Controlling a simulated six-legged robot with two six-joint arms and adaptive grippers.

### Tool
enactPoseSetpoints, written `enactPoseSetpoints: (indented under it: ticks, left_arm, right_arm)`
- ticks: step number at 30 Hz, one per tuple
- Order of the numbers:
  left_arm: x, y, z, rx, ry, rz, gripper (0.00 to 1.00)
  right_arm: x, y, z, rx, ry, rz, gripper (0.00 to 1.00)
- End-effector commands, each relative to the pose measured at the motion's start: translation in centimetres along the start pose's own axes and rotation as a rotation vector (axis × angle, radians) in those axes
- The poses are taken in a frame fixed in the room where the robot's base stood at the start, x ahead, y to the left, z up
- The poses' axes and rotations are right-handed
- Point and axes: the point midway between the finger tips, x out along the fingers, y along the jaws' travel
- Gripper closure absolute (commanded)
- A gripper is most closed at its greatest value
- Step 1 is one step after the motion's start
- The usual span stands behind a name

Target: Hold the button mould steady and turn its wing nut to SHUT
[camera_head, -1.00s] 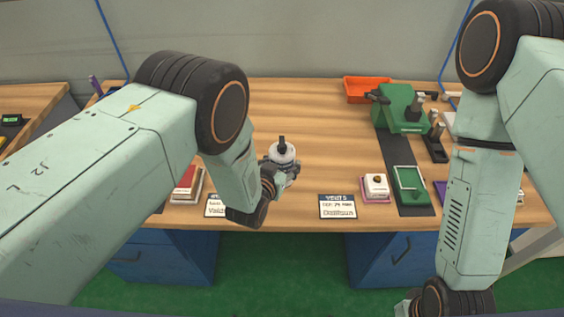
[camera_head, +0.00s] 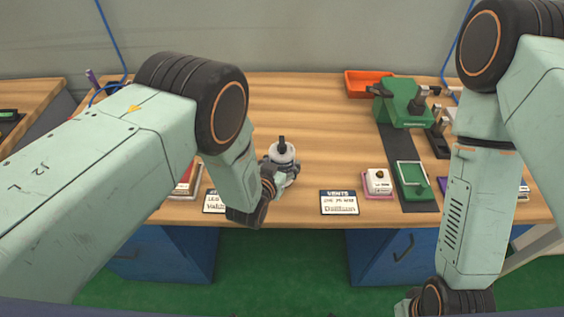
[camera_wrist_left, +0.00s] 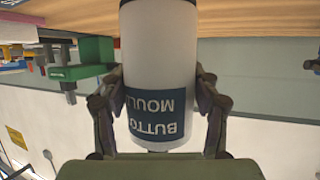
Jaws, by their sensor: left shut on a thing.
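The button mould (camera_head: 281,155) is a pale round body with a black wing nut (camera_head: 282,143) upright on its top. It stands near the middle of the table (camera_head: 310,120). My left gripper (camera_head: 284,172) is shut on the mould's sides. In the left wrist view the white mould (camera_wrist_left: 158,50) fills the centre with a dark "BUTTON MOULD" label, and the fingers of my left gripper (camera_wrist_left: 158,105) flank it on both sides. My right arm hangs at the right of the head view, its gripper out of frame. No SHUT mark is readable.
A green press (camera_head: 403,105) and an orange tray (camera_head: 368,84) stand at the back right. A green tray (camera_head: 412,180), a small white box (camera_head: 379,181) and a card (camera_head: 339,203) lie near the front edge. The table behind the mould is clear.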

Motion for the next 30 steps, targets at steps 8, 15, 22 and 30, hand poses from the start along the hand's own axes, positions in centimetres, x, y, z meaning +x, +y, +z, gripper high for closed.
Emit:
enactPoseSetpoints:
  ticks: [8,15,22,30]
  left_arm:
    - [0.4,0.0,0.5,0.001,0.006,0.0,1.0]
    - [0.6,0.0,1.0,0.001,0.006,0.0,1.0]
    - [0.8,0.0,1.5,0.001,0.006,0.0,1.0]
    - [1.0,0.0,2.1,0.001,0.006,0.0,1.0]
  right_arm:
    - [0.7,0.0,0.0,0.0,0.0,0.0,0.6]
    - [1.2,0.0,0.0,0.0,0.0,0.0,0.6]
    - [1.7,0.0,0.0,0.0,0.0,0.0,0.6]
    - [2.3,0.0,0.0,0.0,0.0,0.0,0.6]
